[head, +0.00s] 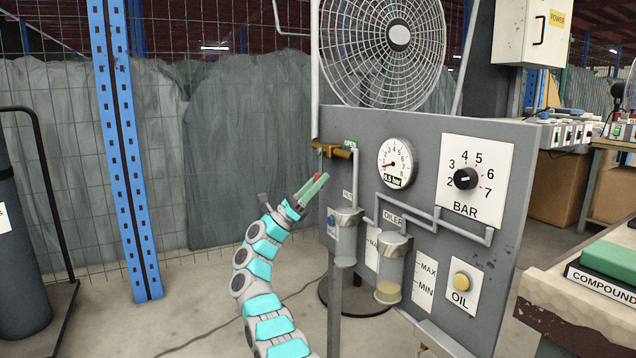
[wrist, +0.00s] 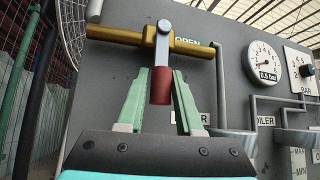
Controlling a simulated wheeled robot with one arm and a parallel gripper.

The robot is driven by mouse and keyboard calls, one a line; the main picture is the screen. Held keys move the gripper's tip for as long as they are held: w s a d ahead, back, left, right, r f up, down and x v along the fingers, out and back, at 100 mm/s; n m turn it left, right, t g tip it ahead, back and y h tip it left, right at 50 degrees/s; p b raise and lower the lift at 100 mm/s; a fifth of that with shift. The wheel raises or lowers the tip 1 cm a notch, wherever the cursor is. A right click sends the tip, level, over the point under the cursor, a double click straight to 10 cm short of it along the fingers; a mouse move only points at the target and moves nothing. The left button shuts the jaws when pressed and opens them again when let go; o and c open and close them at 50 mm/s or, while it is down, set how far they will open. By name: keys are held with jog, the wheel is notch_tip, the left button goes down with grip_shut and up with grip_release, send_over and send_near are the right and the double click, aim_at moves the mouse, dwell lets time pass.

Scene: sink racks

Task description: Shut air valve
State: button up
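In the wrist view the brass body (wrist: 125,37) lies across the top. Its grey lever hangs down from the middle and ends in a red grip (wrist: 161,86). My gripper (head: 318,184) points up toward the valve, and its green fingers stand apart. In the wrist view the red grip is between the fingers of my gripper (wrist: 161,75), with one finger on each side. I cannot tell whether either finger touches it.
The grey panel (head: 430,130) also carries a round pressure gauge (head: 397,163), a BAR knob (head: 465,179), pipes and two bowls. A caged fan (head: 398,38) stands behind it. A blue post (head: 123,150) and mesh fence are at left. A bench (head: 560,290) is at right.

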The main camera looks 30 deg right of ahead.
jog(key=o, duration=0.4)
jog(key=shift+c, duration=0.2)
jog(key=s+v, duration=0.1)
jog(key=v, duration=0.6)
jog(key=shift+w+a+f+p, duration=0.25)
jog(key=shift+w+f+p, duration=0.1)
jog(key=shift+w, duration=0.2)
